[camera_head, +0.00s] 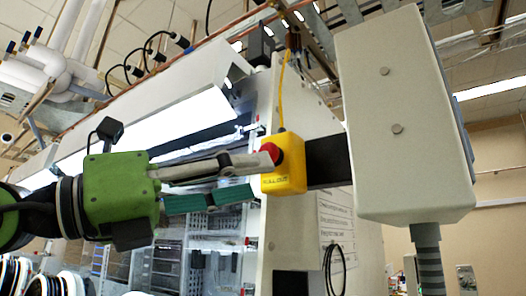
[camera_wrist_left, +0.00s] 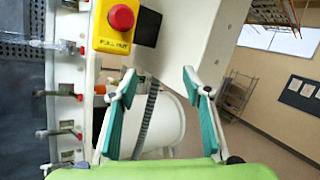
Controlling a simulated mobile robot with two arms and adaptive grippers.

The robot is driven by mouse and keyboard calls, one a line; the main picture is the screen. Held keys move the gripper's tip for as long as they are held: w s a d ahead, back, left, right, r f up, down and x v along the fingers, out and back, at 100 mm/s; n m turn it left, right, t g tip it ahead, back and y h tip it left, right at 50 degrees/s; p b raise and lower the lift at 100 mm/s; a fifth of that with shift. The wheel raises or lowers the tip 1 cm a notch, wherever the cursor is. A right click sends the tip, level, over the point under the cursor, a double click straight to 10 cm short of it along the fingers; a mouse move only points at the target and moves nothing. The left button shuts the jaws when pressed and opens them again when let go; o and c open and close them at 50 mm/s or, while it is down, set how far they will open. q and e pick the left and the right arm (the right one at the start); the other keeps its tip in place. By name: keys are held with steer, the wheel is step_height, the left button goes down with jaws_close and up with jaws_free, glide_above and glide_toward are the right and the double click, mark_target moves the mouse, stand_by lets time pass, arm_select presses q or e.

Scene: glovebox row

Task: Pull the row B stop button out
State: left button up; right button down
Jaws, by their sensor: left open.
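The stop button is a red mushroom head (camera_head: 270,152) on a yellow box (camera_head: 284,176) marked "PULL OUT", fixed to the end panel of the row. In the left wrist view the red button (camera_wrist_left: 121,17) and yellow box (camera_wrist_left: 113,39) show at the top, beyond the fingers and left of their middle. My left gripper (camera_head: 246,176), green with teal finger pads, comes in from the left and is open. Its upper fingertip overlaps the area beside the button; contact cannot be told. In the left wrist view the open left gripper (camera_wrist_left: 158,78) has nothing between its fingers. My right gripper is not in view.
A large pale cabinet box (camera_head: 398,120) stands right of the button, with a grey conduit (camera_head: 427,255) below it. A yellow cable (camera_head: 281,90) runs up from the yellow box. The white end panel (camera_head: 300,110) is behind. Several valve fittings (camera_wrist_left: 62,93) line the left in the wrist view.

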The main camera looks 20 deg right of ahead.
mark_target(271, 155)
arm_select(q)
steer(key=a+r+n+t+y, duration=0.2)
steer(key=a+r+t+y, duration=0.3)
steer(key=r+t+y, duration=0.25)
steer(key=r+p+x, duration=0.1)
steer(key=p+x, duration=0.4)
steer(key=x, duration=0.8)
steer(key=shift+s+d+h+p, duration=0.15)
steer(key=shift+h+p, duration=0.15)
steer(key=shift+h, duration=0.15)
steer(key=shift+t, duration=0.25)
